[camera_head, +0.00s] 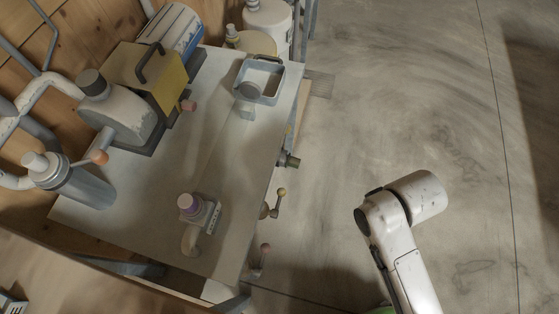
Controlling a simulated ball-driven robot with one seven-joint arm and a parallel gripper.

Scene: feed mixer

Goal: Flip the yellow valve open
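A small lever with a dull yellow knob (281,191) sticks out beside the right edge of the grey table, and looks like the yellow valve. Its lever runs down from the knob to a joint near the table edge. I cannot tell from this view whether it is open or closed. A white jointed part of my arm rises from the lower right, over the floor, to the right of the valve and apart from it. My gripper does not show in the frame.
A similar lever with a reddish knob (265,247) sits below the yellow one. A pipe fitting (289,160) juts from the table (150,215) edge above it. Floor right is clear.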

